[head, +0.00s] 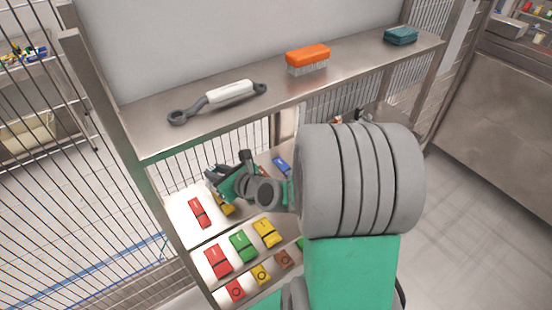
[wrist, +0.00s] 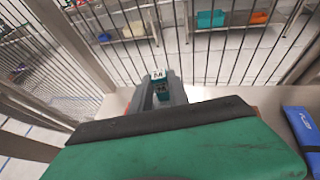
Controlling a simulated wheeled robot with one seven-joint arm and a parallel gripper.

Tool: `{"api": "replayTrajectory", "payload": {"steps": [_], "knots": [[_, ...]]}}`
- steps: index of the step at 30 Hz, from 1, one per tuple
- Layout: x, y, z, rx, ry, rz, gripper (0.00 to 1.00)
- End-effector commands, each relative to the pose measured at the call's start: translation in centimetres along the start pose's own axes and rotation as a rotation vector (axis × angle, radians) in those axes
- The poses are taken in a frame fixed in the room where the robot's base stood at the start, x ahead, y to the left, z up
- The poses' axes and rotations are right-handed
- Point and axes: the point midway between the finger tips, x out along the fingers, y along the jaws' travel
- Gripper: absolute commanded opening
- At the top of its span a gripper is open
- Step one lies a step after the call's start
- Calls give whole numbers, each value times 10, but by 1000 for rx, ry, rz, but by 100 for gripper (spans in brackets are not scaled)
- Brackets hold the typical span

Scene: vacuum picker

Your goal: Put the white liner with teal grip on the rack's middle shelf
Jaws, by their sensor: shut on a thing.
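My gripper (head: 228,182) reaches in over the upper tier of packets, below the rack's top shelf. In the wrist view its fingers (wrist: 160,90) are shut on a small piece with a white face marked "M" and teal below it. This looks like the white liner with teal grip (wrist: 158,77), seen only in part. The fingers and green gripper body hide the rest. In the head view I cannot make the liner out apart from the gripper. The tier under the gripper has a pale surface with a red packet (head: 199,212) to the gripper's left.
The top shelf (head: 150,133) holds a white-handled tool (head: 230,92), an orange brush (head: 307,57) and a teal box (head: 401,36). A blue packet (head: 282,166) lies right of my gripper. Several coloured packets fill the lower tiers. Wire mesh (wrist: 215,50) stands close beyond the fingers.

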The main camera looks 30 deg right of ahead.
Motion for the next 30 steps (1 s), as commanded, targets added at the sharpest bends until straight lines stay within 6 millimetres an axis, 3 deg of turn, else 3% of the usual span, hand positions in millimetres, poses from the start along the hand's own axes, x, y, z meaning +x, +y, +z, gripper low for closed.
{"api": "replayTrajectory", "payload": {"steps": [5, 9, 12, 15, 19, 23, 30], "knots": [[-22, -60, 12, 19, -7, -75, 0], [-70, -121, 22, 46, -5, -143, 0], [-114, -154, 22, 64, -3, -185, 0], [-153, -173, 20, 80, -1, -217, 0], [-183, -182, 18, 93, -1, -238, 0], [-181, -190, 17, 98, -1, -237, 0], [-125, -235, 8, 98, -1, -233, 0]]}}
